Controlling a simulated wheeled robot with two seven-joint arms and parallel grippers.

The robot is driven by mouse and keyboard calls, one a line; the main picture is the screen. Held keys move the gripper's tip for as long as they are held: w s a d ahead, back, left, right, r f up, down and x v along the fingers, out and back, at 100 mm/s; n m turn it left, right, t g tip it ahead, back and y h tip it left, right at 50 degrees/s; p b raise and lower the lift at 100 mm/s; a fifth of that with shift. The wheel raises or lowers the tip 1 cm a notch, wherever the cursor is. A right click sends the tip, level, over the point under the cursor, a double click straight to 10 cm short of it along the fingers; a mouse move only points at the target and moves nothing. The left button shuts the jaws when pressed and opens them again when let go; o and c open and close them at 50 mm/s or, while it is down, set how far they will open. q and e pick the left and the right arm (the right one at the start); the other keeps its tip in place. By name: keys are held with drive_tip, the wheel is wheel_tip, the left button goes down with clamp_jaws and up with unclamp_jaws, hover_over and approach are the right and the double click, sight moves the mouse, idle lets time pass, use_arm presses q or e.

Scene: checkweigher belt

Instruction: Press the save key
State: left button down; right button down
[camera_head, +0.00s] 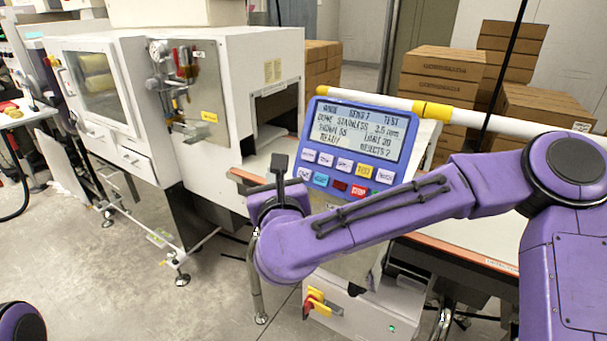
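The blue control panel (353,147) faces me, with a lit grey display (357,129) above two rows of keys. The upper row has white keys and a yellow key (364,171); the lower row has a white key, a light blue key (321,179), a red key and a red STOP key (358,191). Most key labels are too small to read, so I cannot tell which is the save key. My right gripper (279,163) is dark and narrow, just left of the keys; whether it touches the panel is unclear. My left gripper is out of view.
A white machine cabinet (115,120) with a tunnel opening stands at left. A yellow-and-white rail (400,103) runs behind the panel. Cartons (440,80) are stacked at back right. A white box with a red-yellow switch (320,303) is below.

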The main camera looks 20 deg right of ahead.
sight(304, 174)
drive_tip(key=w+d+f+b, duration=0.1)
drive_tip(key=w+d+f, duration=0.3)
drive_tip(key=d, duration=0.2)
drive_tip(key=shift+w+d+b, duration=0.15)
drive_tip(key=shift+w+b, duration=0.25)
drive_tip(key=shift+f, duration=0.1)
idle(1.8)
drive_tip(key=shift+w+d+f+b, duration=0.15)
drive_tip(key=shift+w+d+b, duration=0.1)
drive_tip(key=shift+b, duration=0.05)
